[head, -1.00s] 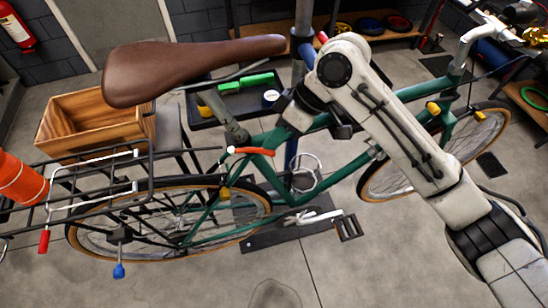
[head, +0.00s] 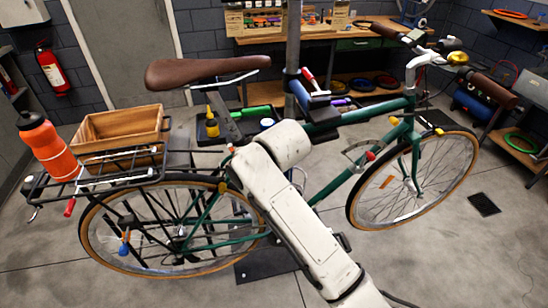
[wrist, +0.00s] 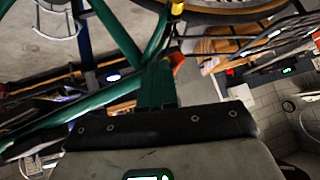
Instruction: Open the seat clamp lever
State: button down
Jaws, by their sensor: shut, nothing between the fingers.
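The seat clamp lever has an orange-red handle, seen as an orange-red piece (wrist: 178,60) beside the green frame tube (wrist: 155,85) in the wrist view. In the head view only a small red tip (head: 231,148) shows beside my arm, below the seat post (head: 224,122) and brown saddle (head: 205,70). My arm covers the rest, so I cannot tell the lever's angle. My gripper (wrist: 162,118) shows as a dark edge at the bottom of the wrist view, close to the frame tube. It is shut and empty. In the head view it is hidden behind my arm.
A rear rack (head: 105,170) carries a wooden crate (head: 118,127) and an orange bottle (head: 48,145) at left. The stand clamp with a red handle (head: 308,75) grips the bike above my arm. Bare floor (head: 430,255) lies at right.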

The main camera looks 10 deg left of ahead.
jog(key=shift+s+a+f+m+t+h, duration=0.15)
jog(key=shift+s+a+m+t+h, duration=0.25)
jog(key=shift+m, duration=0.2)
jog(key=shift+s+a+f+m+t+h, duration=0.15)
jog(key=shift+a+m+t+h, duration=0.1)
jog(key=shift+m+t, duration=0.3)
jog(key=shift+w+a+b, duration=0.1)
jog(key=shift+b, duration=0.2)
jog(key=shift+w+a, duration=0.35)
jog(key=shift+w, duration=0.3)
